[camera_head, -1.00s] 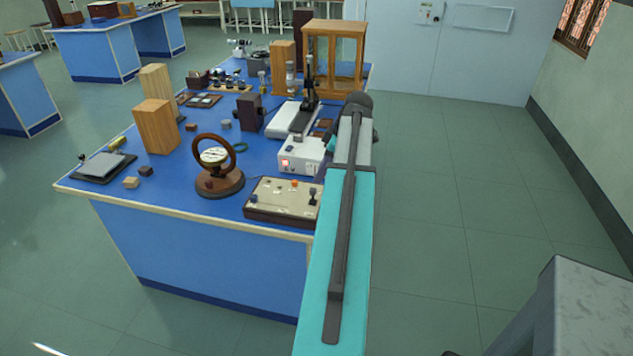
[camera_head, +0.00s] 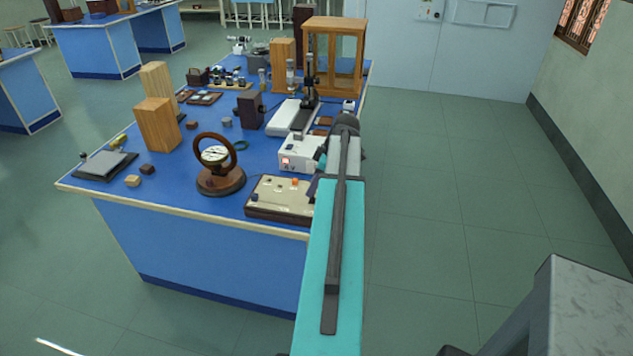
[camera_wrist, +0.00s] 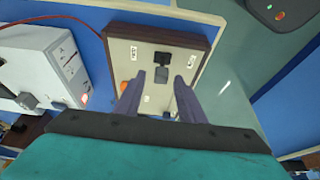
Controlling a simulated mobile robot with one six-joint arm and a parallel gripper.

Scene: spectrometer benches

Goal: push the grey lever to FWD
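The control box (camera_head: 268,211), cream-topped with a brown body, sits at the near right corner of the blue bench. It also shows in the wrist view (camera_wrist: 118,45). The grey lever (camera_wrist: 162,60) stands out from its top as a dark block, with small white labels to its left and right that are too small to read. My gripper (camera_wrist: 159,78) is open and empty, its two dark fingers spread over the box to either side of the lever's line. I cannot tell whether they touch it. In the head view my arm hides the lever.
A white instrument box (camera_head: 297,156) with a red-lit display stands just behind the control box. A round dial instrument (camera_head: 219,170) in a wooden ring stands to the left. The floor right of the bench is open.

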